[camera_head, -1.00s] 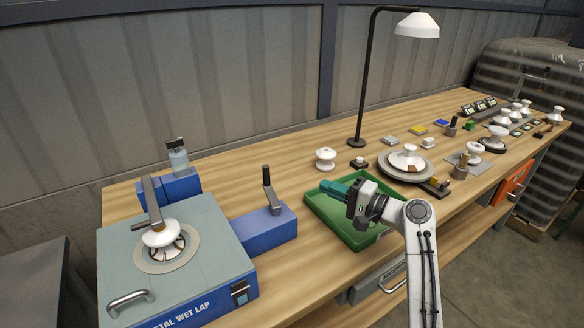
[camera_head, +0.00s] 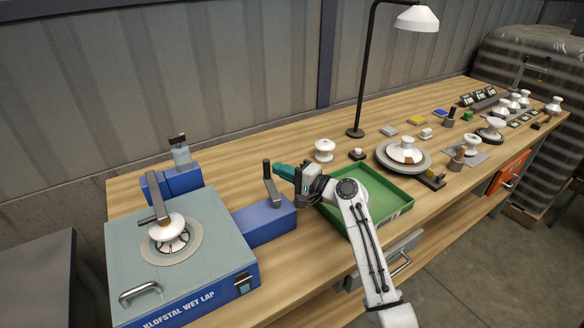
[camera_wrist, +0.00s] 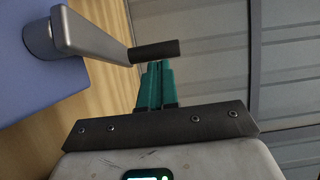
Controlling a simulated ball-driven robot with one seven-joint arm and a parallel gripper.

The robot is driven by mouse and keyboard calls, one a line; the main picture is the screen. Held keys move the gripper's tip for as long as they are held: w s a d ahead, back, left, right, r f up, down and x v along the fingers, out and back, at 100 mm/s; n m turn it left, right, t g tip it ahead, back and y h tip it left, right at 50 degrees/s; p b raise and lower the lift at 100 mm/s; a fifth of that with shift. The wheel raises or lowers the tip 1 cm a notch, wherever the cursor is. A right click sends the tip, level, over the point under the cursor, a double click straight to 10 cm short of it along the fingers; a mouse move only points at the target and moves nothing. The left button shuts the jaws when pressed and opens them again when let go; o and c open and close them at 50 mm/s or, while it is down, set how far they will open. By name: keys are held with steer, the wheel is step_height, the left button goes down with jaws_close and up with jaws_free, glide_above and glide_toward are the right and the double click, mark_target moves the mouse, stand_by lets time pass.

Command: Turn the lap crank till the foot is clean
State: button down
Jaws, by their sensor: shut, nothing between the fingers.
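The wet lap (camera_head: 180,250) is a grey-topped blue machine at the left of the bench. A white insulator (camera_head: 166,228) sits with its foot on the round lap plate (camera_head: 196,243), under a grey arm. The lap crank (camera_head: 270,187) rises from the blue box beside the lap, with a dark upright grip. The crank arm (camera_wrist: 85,32) and its dark grip (camera_wrist: 154,51) also show in the wrist view. My gripper (camera_head: 281,170) has teal fingers, shut and empty, close to the right of the crank grip. In the wrist view the fingertips (camera_wrist: 154,68) are right by the grip; contact cannot be told.
A green tray (camera_head: 402,192) lies under my forearm. A white insulator (camera_head: 324,150) and a lamp (camera_head: 355,131) stand behind. A turntable with an insulator (camera_head: 383,159) and several small parts fill the right side of the bench.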

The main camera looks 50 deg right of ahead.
mark_target(267, 170)
steer(key=shift+w+a+f+n+y+b, duration=0.15)
steer(key=shift+n+y+b, duration=0.2)
steer(key=shift+b, duration=0.3)
steer(key=shift+w+n+y+b, duration=0.2)
steer(key=shift+n+y+b, duration=0.05)
steer(key=shift+y+b, duration=0.35)
steer(key=n+y+b, duration=0.1)
steer(key=y, duration=0.1)
steer(key=w+a+n+g+y+b, duration=0.1)
steer(key=y+b, duration=0.1)
steer(key=w+n+g+y+b, duration=0.1)
steer(key=n+y, duration=0.1)
steer(key=shift+a+b, duration=0.35)
steer(key=shift+b, duration=0.05)
steer(key=shift+w+a, duration=0.1)
steer(key=shift+a, duration=0.25)
steer(key=shift+d, duration=0.1)
